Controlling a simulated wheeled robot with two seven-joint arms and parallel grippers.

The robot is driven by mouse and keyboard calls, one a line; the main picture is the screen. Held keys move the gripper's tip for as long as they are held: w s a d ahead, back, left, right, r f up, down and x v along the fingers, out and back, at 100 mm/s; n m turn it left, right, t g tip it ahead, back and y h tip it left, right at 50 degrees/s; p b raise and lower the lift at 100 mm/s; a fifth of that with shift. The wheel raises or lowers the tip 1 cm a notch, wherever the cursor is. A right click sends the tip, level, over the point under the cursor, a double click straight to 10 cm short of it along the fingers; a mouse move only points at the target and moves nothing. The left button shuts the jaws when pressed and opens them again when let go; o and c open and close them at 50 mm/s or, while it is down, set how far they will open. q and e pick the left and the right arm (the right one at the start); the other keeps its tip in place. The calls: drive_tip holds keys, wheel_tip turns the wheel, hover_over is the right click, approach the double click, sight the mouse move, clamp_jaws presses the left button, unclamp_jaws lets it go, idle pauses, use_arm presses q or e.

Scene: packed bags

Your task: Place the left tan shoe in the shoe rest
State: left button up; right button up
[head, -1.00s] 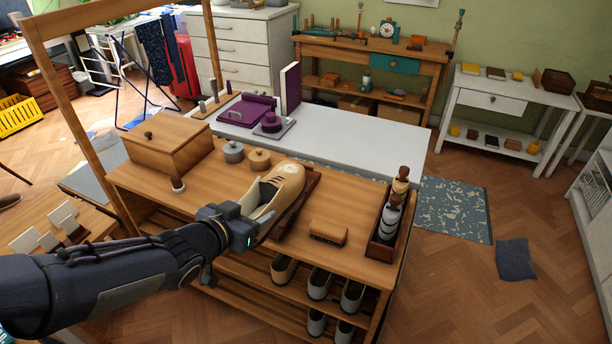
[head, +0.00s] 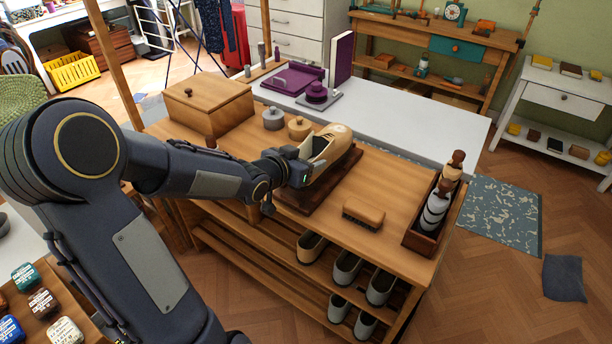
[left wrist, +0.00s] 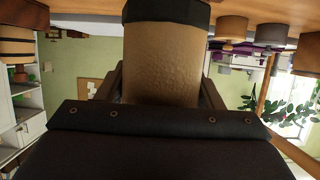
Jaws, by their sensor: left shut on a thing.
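The tan shoe (head: 330,147) is above the worktop of the wooden bench, toe pointing away to the upper right. It is at the dark brown shoe rest (head: 293,200), whose board and edge show under and beside it. Whether the sole touches the rest is hidden. My left gripper (head: 303,172) is shut on the shoe's heel end. In the left wrist view the tan heel (left wrist: 165,62) stands between the two fingers. Another tan shoe (head: 311,247) is on the shelf below. My right gripper is not in view.
A brush (head: 363,214) lies right of the rest. A dark box of bottles (head: 421,238) stands at the bench's right end. Two small round pots and a wooden box (head: 208,103) stand at the left. Several grey shoes fill the lower shelves. A white table (head: 405,122) is behind.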

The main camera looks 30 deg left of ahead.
use_arm(q)
drive_tip(key=shift+w+f, duration=0.3)
drive_tip(key=shift+f, duration=0.05)
wheel_tip(320, 180, down, 2)
drive_tip(key=shift+w+f+b, duration=0.15)
drive_tip(key=shift+f+b, duration=0.1)
drive_tip(key=shift+b, duration=0.2)
drive_tip(key=shift+a+f, duration=0.1)
drive_tip(key=shift+f, duration=0.25)
drive_tip(key=shift+c, duration=0.5)
drive_tip(key=shift+s+f, duration=0.1)
drive_tip(key=shift+s, duration=0.1)
drive_tip(key=o, duration=1.1)
drive_tip(key=shift+f, duration=0.15)
drive_tip(key=shift+c, duration=0.2)
drive_tip(key=shift+o, duration=1.3)
drive_tip(key=shift+w, duration=0.1)
drive_tip(key=shift+o, duration=0.3)
drive_tip(key=shift+r, duration=0.2)
